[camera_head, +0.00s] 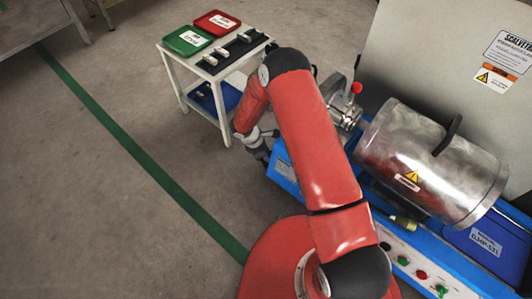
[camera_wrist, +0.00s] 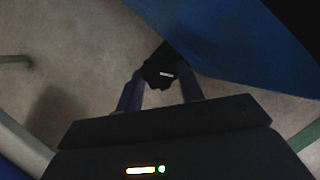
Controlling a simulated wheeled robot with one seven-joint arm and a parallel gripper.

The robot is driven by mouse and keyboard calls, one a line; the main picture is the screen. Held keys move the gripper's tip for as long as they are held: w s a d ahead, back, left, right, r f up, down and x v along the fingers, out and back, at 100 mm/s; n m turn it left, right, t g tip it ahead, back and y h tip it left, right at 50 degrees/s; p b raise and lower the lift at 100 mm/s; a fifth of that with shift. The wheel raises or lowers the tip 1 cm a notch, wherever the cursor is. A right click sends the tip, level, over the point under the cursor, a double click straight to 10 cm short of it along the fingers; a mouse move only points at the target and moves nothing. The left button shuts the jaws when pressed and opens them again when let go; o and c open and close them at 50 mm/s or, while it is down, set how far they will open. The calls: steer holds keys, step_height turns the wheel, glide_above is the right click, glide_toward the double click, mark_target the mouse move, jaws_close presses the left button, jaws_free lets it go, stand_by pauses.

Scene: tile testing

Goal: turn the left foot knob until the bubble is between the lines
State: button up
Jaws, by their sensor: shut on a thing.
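In the wrist view, a small black knob (camera_wrist: 160,72) with a pale mark on it sits beside the edge of a blue panel. My gripper (camera_wrist: 160,88) has one finger on each side of the knob and is shut on it. In the head view, my gripper (camera_head: 262,152) is low at the left end of the blue machine base (camera_head: 283,168), partly behind my arm. The knob itself cannot be made out there. I cannot see the bubble or its lines in either view.
A metal drum (camera_head: 430,160) stands on the blue base, with a red-tipped lever (camera_head: 356,88) at its left. A white side table (camera_head: 178,88) with a green tray (camera_head: 188,40) and a red tray (camera_head: 217,23) stands behind my gripper.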

stand_by(0.3)
steer(key=o, duration=1)
steer(key=shift+s, duration=0.15)
